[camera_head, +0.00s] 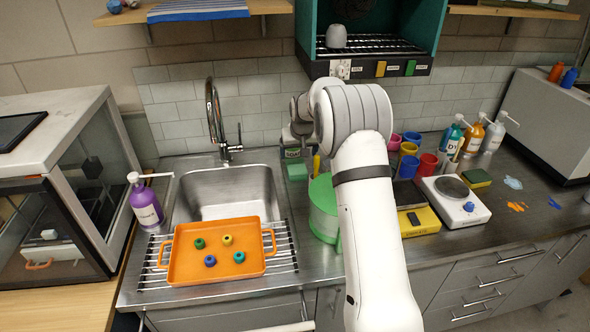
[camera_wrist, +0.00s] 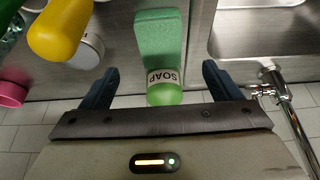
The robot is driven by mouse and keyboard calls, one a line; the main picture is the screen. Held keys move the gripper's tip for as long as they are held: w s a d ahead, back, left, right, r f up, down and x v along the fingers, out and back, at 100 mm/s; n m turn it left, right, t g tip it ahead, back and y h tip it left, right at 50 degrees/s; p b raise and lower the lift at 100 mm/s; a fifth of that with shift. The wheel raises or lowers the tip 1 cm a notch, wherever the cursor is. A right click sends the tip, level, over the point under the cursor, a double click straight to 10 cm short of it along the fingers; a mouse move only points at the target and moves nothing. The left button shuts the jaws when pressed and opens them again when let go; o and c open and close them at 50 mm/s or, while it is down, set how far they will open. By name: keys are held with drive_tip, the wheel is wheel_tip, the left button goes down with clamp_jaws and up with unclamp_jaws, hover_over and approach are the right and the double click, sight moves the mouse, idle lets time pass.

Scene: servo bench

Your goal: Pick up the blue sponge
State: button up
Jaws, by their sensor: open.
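I cannot make out a blue sponge in either view. A green block (camera_head: 297,171), perhaps a sponge, is on the counter just right of the sink; it also shows in the wrist view (camera_wrist: 160,38). A green container labelled SOAP (camera_wrist: 164,90) overlaps the block's lower end in the wrist view. My gripper (camera_wrist: 160,85) is open, with its dark fingers on either side of the SOAP container and no visible contact. In the head view my arm partly hides this spot. A yellow sponge with a green top (camera_head: 476,178) lies at the right.
The steel sink (camera_head: 228,190) and tap (camera_head: 217,120) are left of the green block. An orange tray (camera_head: 215,277) with small coloured pieces sits on a rack. A green round canister (camera_head: 323,215), cups (camera_head: 428,165), and a white scale (camera_head: 455,200) stand around my arm.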

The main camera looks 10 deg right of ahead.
sight(297, 168)
drive_tip(key=shift+w+f, duration=0.3)
drive_tip(key=shift+f, duration=0.05)
drive_tip(key=p+x, duration=0.1)
drive_tip(key=x, duration=0.1)
drive_tip(key=p+x, duration=0.1)
drive_tip(key=x, duration=0.2)
drive_tip(key=s+p+x, duration=0.1)
drive_tip(key=x, duration=0.1)
drive_tip(key=shift+f, duration=0.45)
drive_tip(key=c, duration=1.2)
drive_tip(key=shift+o, duration=0.2)
drive_tip(key=shift+r+b, duration=0.15)
drive_tip(key=shift+b, duration=0.3)
drive_tip(key=shift+r+b, duration=0.1)
drive_tip(key=shift+b, duration=0.2)
drive_tip(key=s+a+b, duration=0.3)
drive_tip(key=a+b, duration=0.1)
drive_tip(key=a, duration=1.4)
drive_tip(key=shift+d+r, duration=0.1)
